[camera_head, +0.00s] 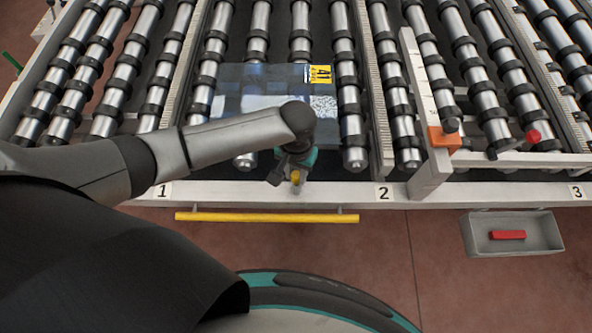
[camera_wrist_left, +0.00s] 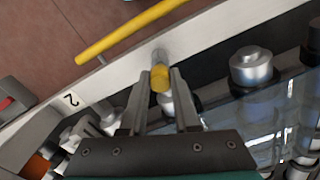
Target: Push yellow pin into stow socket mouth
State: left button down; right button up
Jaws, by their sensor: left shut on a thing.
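The socket mouth is not clearly visible. My right gripper is not in view.
A yellow bar (camera_head: 267,217) runs along the front rail (camera_head: 340,193). An orange block (camera_head: 445,138) sits on a white post. A grey tray (camera_head: 482,246) holds a red block (camera_head: 508,235).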

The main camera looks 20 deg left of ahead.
pick_arm(q)
jog(key=shift+f+b, duration=0.6)
jog(key=shift+f, duration=0.6)
jog(key=c, duration=0.6)
grip_release()
jog(key=shift+o, duration=0.2)
jog(key=shift+r, duration=0.15)
notch_tip(320, 180, up, 15)
jog(key=p, duration=0.1)
